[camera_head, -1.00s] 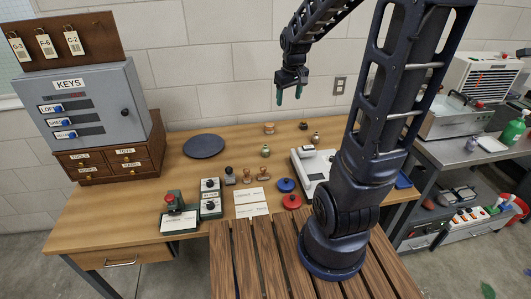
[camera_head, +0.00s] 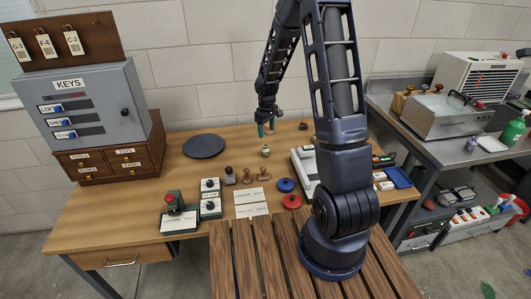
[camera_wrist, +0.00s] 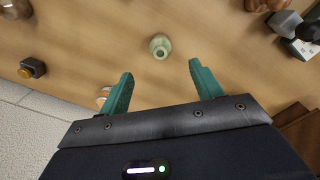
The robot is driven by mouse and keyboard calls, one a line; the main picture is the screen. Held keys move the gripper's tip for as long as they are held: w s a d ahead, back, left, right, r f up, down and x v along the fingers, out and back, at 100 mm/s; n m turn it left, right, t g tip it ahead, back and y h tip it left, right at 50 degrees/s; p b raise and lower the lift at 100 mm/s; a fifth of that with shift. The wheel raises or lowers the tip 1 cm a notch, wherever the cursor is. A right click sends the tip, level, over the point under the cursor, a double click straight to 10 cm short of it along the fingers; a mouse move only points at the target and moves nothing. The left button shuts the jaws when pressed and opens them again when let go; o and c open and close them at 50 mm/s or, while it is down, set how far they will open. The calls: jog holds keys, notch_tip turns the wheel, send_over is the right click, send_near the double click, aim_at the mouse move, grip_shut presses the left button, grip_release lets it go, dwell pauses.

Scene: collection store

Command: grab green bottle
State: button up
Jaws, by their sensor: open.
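A small round green bottle (camera_head: 266,151) stands upright on the wooden desk (camera_head: 150,205), near its back middle. It also shows in the wrist view, seen from above as a pale green bottle (camera_wrist: 160,47) just beyond the fingertips and roughly centred between them. My gripper (camera_head: 266,130) is above and close to this bottle in the head view. Its two teal fingers (camera_wrist: 161,70) are spread apart with nothing between them. A larger green bottle (camera_head: 513,129) stands far off on the steel bench at the right.
A round dark mat (camera_head: 204,146) lies left of the bottle. Stamps (camera_head: 248,175) stand in front of it, with blue (camera_head: 286,185) and red (camera_head: 292,201) round pads nearby. A grey key cabinet (camera_head: 90,108) stands at the left. The wall is close behind the desk.

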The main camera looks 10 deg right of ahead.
aim_at(266, 145)
jog(key=shift+w+a+f, duration=0.1)
jog(key=shift+w+f, duration=0.05)
jog(key=shift+f, duration=0.45)
jog(key=shift+w+a+f, duration=0.1)
jog(key=shift+f, duration=0.5)
jog(key=shift+d+f, duration=0.15)
jog(key=shift+f, duration=5.1)
jog(key=c, duration=1.1)
jog(key=shift+c, duration=0.2)
jog(key=shift+r, duration=0.1)
